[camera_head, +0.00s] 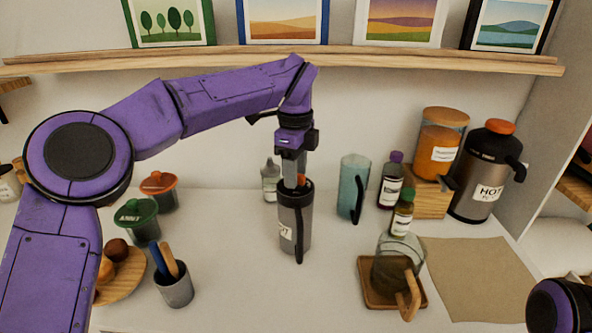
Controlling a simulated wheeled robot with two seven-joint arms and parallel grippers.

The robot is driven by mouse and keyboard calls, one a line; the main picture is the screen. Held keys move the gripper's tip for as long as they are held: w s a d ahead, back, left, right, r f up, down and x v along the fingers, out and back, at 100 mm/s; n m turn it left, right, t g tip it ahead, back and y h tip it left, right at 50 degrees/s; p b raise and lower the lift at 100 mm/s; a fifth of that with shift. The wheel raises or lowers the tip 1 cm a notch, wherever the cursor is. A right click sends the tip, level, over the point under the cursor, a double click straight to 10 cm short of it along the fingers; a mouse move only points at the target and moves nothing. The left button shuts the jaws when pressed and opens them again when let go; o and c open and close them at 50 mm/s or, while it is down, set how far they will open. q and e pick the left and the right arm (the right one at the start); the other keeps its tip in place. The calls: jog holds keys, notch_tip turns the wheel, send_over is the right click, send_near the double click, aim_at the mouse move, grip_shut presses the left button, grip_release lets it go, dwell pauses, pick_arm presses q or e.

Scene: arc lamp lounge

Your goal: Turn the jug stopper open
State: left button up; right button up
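A grey jug (295,228) with a black lid and a black handle stands upright on the white counter, near the middle. Its orange stopper (302,180) shows only in part at the top. My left gripper (291,178) points straight down at the lid, with its grey fingers at the stopper. The fingers cover part of the stopper, and I cannot tell whether they are closed on it. Of my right arm only a purple piece shows at the lower right corner; its gripper is out of view.
A teal pitcher (352,188) and a dark bottle (391,182) stand right of the jug. A glass pot (398,262) sits on a wooden tray. A larger HOT jug (484,178) is farther right. A small bottle (270,181) stands behind. A grey cup (175,287) holds utensils.

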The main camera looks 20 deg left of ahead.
pick_arm(q)
notch_tip(320, 180, up, 10)
jog(key=p, duration=0.2)
jog(key=shift+r, duration=0.25)
